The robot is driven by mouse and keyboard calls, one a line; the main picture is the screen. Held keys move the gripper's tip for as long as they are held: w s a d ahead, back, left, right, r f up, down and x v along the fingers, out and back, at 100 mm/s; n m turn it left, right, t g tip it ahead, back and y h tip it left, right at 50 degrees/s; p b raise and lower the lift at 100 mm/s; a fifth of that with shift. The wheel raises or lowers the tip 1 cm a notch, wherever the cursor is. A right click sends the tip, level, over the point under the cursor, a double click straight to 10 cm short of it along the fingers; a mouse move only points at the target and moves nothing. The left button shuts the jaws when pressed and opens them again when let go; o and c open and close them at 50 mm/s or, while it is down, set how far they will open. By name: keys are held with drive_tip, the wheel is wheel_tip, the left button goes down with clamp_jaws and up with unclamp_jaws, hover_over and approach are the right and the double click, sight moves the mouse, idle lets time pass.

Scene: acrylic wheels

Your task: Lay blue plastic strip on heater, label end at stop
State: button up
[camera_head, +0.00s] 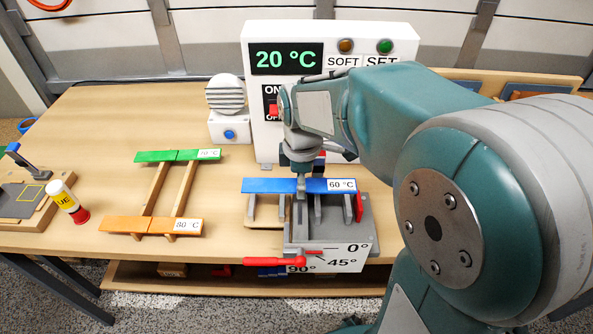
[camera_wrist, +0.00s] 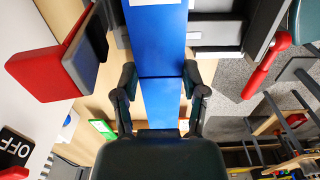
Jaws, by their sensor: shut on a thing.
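The blue plastic strip (camera_head: 270,186) is level above a grey fixture (camera_head: 372,235). Its white 60 °C label (camera_head: 341,185) is at the right end, close to a red upright stop (camera_head: 359,206). My gripper (camera_head: 301,178) points down and is shut across the strip near its middle. In the wrist view the blue strip (camera_wrist: 157,30) runs between the fingers of my gripper (camera_wrist: 160,84). A white heater unit (camera_head: 400,45) stands behind, its display reading 20 °C. I cannot tell whether the strip touches the supports under it.
A green strip (camera_head: 160,156) and an orange strip (camera_head: 130,224) lie across wooden rails on the left. A red lever (camera_head: 275,262) sticks out at the fixture's front, by angle marks.

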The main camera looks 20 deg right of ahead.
sight(301, 205)
drive_tip(key=shift+s+f, duration=0.1)
drive_tip(key=shift+f, duration=2.55)
drive_tip(key=shift+f, duration=0.15)
drive_tip(key=o, duration=1.3)
drive_tip(key=shift+r, duration=9.45)
drive_tip(key=s+f+m+t, duration=0.1)
drive_tip(key=s+m+t, duration=0.1)
drive_tip(key=s+m, duration=0.2)
drive_tip(key=s+f+m+t, duration=0.1)
drive_tip(key=s+f+m, duration=0.1)
drive_tip(key=s+m, duration=0.3)
drive_tip(key=s+f+m+t, duration=0.2)
drive_tip(key=s+m, duration=0.3)
drive_tip(key=shift+f+t, duration=0.2)
drive_tip(key=shift+t, duration=0.1)
